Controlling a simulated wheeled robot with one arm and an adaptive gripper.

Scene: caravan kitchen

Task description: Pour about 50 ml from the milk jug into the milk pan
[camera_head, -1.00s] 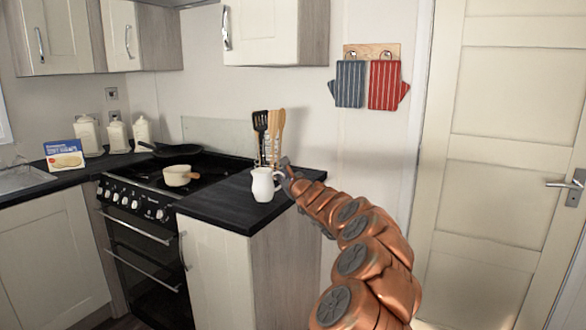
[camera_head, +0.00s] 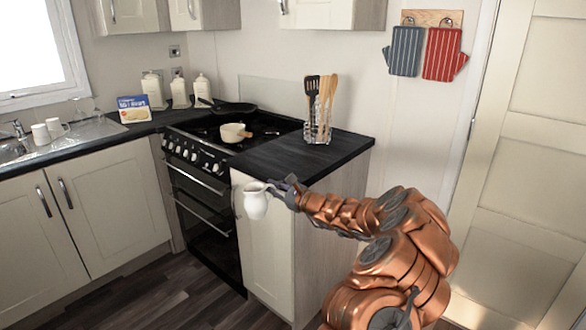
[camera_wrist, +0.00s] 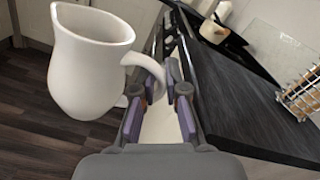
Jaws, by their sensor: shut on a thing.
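The white milk jug (camera_head: 256,204) hangs in the air in front of the counter's front edge, roughly upright in the head view. In the wrist view the jug (camera_wrist: 85,65) fills the upper left, its spout away from the handle; its contents are hidden. My gripper (camera_head: 285,190) is shut on the jug's handle, which passes between the fingers in the wrist view (camera_wrist: 158,88). The cream milk pan (camera_head: 233,133) with a wooden handle stands on the hob, behind and left of the jug. It also shows at the top of the wrist view (camera_wrist: 213,32).
A rack (camera_head: 317,130) of utensils stands on the black worktop (camera_head: 300,158) right of the hob. A dark frying pan (camera_head: 228,107) sits at the hob's back. White canisters (camera_head: 178,92) and a blue-white box (camera_head: 133,110) are left. The worktop before the rack is clear.

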